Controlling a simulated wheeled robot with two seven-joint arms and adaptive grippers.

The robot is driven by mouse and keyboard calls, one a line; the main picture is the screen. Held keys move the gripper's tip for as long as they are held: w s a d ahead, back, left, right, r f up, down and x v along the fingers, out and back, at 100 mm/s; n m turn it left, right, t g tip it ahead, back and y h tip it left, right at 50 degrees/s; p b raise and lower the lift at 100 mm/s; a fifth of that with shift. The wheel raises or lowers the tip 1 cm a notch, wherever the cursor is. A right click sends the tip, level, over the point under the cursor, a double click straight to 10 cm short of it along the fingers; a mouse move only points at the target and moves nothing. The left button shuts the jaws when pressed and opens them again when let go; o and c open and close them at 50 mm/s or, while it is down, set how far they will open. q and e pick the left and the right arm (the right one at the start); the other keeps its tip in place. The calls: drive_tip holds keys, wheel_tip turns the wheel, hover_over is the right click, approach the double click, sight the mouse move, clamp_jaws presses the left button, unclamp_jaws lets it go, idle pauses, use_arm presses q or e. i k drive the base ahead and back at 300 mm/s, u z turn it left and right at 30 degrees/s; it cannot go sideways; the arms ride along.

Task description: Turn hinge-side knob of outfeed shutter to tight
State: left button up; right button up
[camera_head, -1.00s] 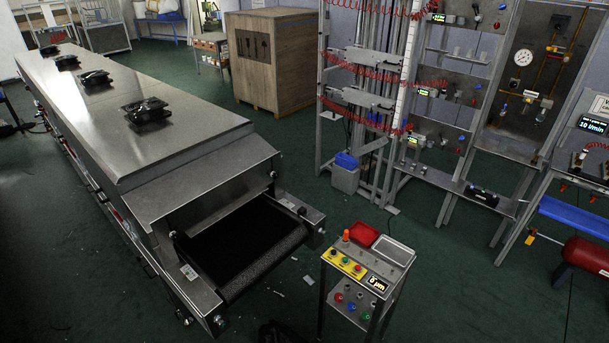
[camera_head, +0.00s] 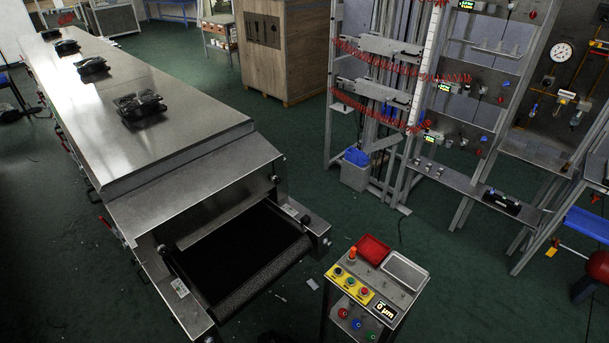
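The tunnel dryer (camera_head: 150,140) is a long steel box running from the back left to the middle. Its near end has a sloping steel hood (camera_head: 200,195) above an opening where a black conveyor belt (camera_head: 240,250) comes out. A small dark knob (camera_head: 276,180) shows at the right side of the opening, and another dark knob-like part (camera_head: 161,248) at the left side. I cannot tell which is on the hinge side, how tight either is, or which plate is the shutter. Neither of my grippers is in view.
A control stand (camera_head: 372,285) with buttons, a red tray and a grey tray stands right of the belt end. A wooden crate (camera_head: 280,50) is behind. Steel racks with red coiled hoses (camera_head: 390,110) fill the right. Green floor (camera_head: 310,200) is clear between dryer and racks.

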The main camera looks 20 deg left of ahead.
sight(276, 179)
drive_tip(key=u, duration=0.25)
drive_tip(key=i, duration=0.6)
drive_tip(key=u, duration=0.5)
